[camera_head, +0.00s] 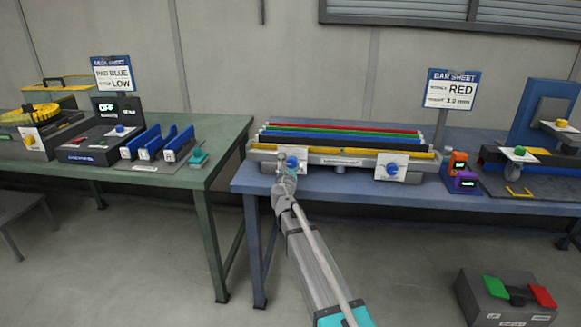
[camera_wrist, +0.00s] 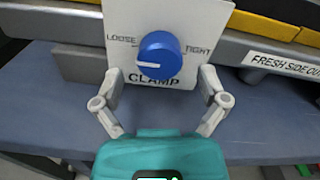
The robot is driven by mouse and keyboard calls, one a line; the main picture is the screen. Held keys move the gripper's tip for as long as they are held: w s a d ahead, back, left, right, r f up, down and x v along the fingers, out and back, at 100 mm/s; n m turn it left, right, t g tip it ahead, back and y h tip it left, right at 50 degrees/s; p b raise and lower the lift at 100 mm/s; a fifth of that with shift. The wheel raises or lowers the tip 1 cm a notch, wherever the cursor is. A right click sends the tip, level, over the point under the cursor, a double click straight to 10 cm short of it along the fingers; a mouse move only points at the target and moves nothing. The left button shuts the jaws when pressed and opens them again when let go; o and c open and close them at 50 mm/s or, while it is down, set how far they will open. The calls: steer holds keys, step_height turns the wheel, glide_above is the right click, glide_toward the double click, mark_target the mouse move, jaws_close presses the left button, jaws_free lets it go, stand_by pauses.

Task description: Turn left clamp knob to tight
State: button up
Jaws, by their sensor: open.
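The left clamp knob (camera_head: 292,162) is blue and sits on a white plate at the left front of the long grey fixture (camera_head: 345,158) on the blue table. In the wrist view the knob (camera_wrist: 159,54) stands between the printed words LOOSE and TIGHT, above CLAMP. Its white pointer line points left, to the LOOSE side. My gripper (camera_head: 284,180) is in front of this plate. In the wrist view my gripper (camera_wrist: 160,82) is open and empty, with its fingertips spread left and right, a little below the knob. No contact with the knob shows.
A second blue knob (camera_head: 392,169) sits on a plate at the fixture's right. Coloured bars (camera_head: 340,132) lie along the fixture's back. Orange and purple devices (camera_head: 466,181) stand to its right. A green table (camera_head: 175,177) with machines stands left. A pedal box (camera_head: 505,298) is on the floor.

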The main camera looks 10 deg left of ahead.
steer(key=shift+w, duration=0.65)
steer(key=c, duration=1)
steer(key=shift+a, duration=0.1)
steer(key=shift+c, duration=0.7)
